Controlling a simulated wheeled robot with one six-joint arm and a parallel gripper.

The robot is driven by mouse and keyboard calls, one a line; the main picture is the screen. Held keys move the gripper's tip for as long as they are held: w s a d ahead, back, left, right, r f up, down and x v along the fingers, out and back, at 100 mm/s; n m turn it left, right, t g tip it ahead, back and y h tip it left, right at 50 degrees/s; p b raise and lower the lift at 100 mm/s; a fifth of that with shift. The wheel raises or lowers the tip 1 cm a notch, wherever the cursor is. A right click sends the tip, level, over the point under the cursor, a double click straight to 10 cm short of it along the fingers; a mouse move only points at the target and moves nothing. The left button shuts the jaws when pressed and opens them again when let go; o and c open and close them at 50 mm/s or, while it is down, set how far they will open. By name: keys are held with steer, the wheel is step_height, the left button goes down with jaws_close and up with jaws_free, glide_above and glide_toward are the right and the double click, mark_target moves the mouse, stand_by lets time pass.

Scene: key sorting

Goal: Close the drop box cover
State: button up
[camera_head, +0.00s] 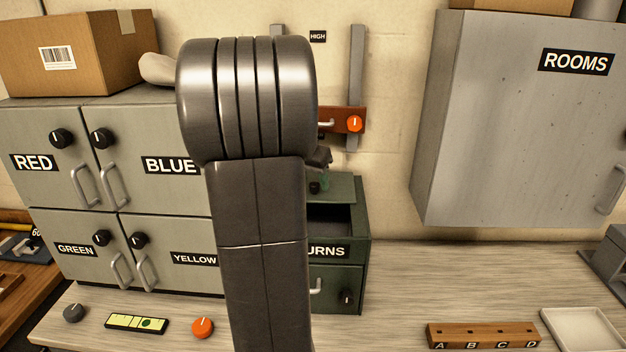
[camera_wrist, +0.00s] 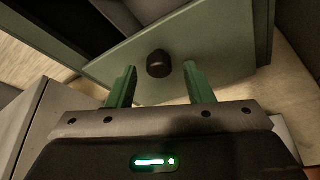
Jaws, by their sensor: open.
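The green drop box (camera_head: 362,240), its label partly hidden and ending in "URNS", stands on the bench behind my arm. Its dark top opening shows, so the cover (camera_head: 343,187) is open and raised behind it. The cover also fills the upper part of the wrist view (camera_wrist: 222,45), with a round black knob (camera_wrist: 158,64) on it. My gripper (camera_wrist: 160,74) is open, its green fingers on either side of the knob with visible gaps. I cannot tell how deep the knob sits between them. In the head view my arm hides most of the gripper and the box's left side.
Grey cabinets (camera_head: 45,196) labelled RED, BLUE, GREEN and YELLOW stand left of the box. A wall cabinet (camera_head: 490,130) labelled ROOMS hangs at right. A wooden rack (camera_head: 480,330) and white tray (camera_head: 583,330) lie front right.

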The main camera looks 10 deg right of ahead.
steer(key=shift+w+d+f, duration=0.1)
steer(key=shift+f, duration=0.2)
jaws_close()
steer(key=s+a+b, duration=0.2)
steer(key=s+b, duration=0.1)
steer(key=s, duration=0.9)
steer(key=shift+s+a, duration=0.25)
steer(key=shift+s, duration=0.05)
steer(key=shift+c, duration=2.2)
jaws_free()
steer(key=o, duration=0.4)
steer(key=shift+s+a, duration=0.1)
steer(key=shift+s, duration=0.1)
steer(key=shift+o, duration=0.2)
steer(key=shift+w, duration=0.1)
steer(key=shift+r, duration=0.1)
